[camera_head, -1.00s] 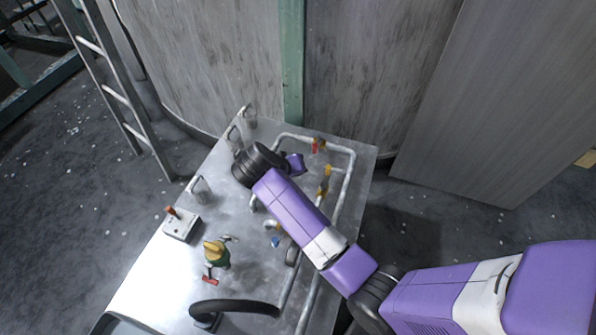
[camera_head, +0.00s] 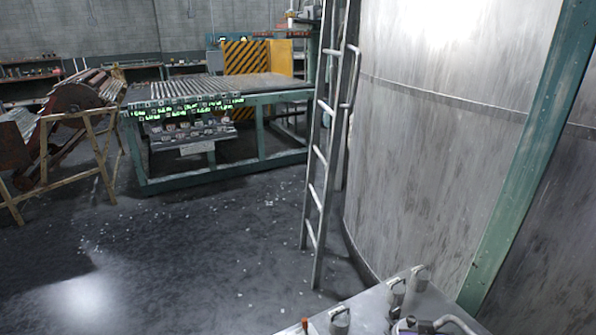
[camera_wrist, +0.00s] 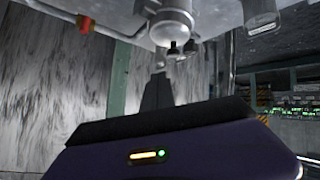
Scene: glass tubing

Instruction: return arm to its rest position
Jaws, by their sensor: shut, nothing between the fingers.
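My gripper (camera_wrist: 158,76) shows in the wrist view as dark fingers closed together, with nothing between them. Its purple wrist housing (camera_wrist: 170,158) fills the bottom of that view. The wrist picture is upside down, with the metal bench (camera_wrist: 215,12) along the top edge. A grey cylindrical fitting (camera_wrist: 172,25) on the bench shows just beyond the fingertips; I cannot tell whether they touch.
A large metal tank (camera_head: 440,150) with a green upright (camera_head: 520,170) stands behind the bench. A ladder (camera_head: 322,150) leans beside it. A green-framed roller table (camera_head: 220,150) and a rusty machine (camera_head: 75,110) stand farther left. The floor (camera_head: 200,260) between is open.

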